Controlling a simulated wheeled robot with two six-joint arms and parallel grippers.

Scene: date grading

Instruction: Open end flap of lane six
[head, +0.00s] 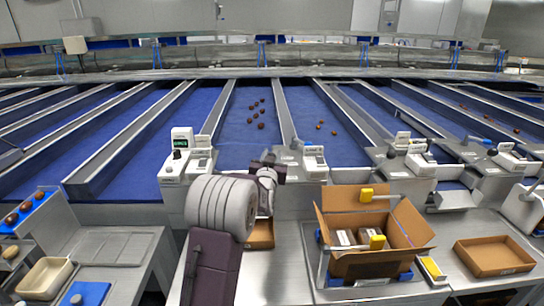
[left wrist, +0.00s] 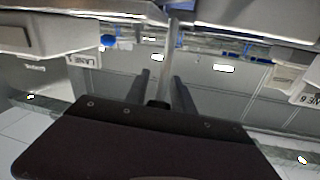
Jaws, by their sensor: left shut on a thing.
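My left gripper (head: 268,168) is at the near end of a blue lane (head: 236,118) with several dark dates (head: 261,126) on it. In the left wrist view its two dark fingers (left wrist: 162,76) stand on either side of a grey upright bar (left wrist: 170,45), which looks like the end flap's handle; the gripper is shut on it. The gripper hides the flap in the head view, so I cannot tell how far open it is. A label partly reading "NE 6" (left wrist: 306,99) shows at the right of the wrist view. My right gripper is not in view.
White scales (head: 181,142) and (head: 314,160) stand on both sides of the lane end. An open cardboard box (head: 327,222) with packs inside is at the front right, a shallow cardboard tray (head: 495,256) farther right. A cream bin (head: 44,279) is at the left.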

